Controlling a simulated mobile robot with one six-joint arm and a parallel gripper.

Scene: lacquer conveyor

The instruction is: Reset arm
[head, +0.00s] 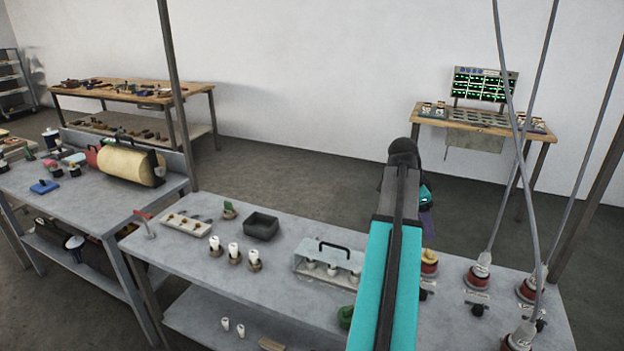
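My arm (392,270) reaches forward over the grey workbench in the head view, with a long teal and dark link in front. Its far end has a dark rounded joint (402,152) with teal and purple parts beside it. The fingers of my gripper are hidden behind the arm, so I cannot tell whether they are open or shut or hold anything.
The grey workbench (200,262) bears a black box (261,226), a clear case with a dark handle (328,262), several white cylinders and red-based fittings with hoses (481,275). A wooden table with a green-lit panel (484,84) stands behind. Open floor lies between.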

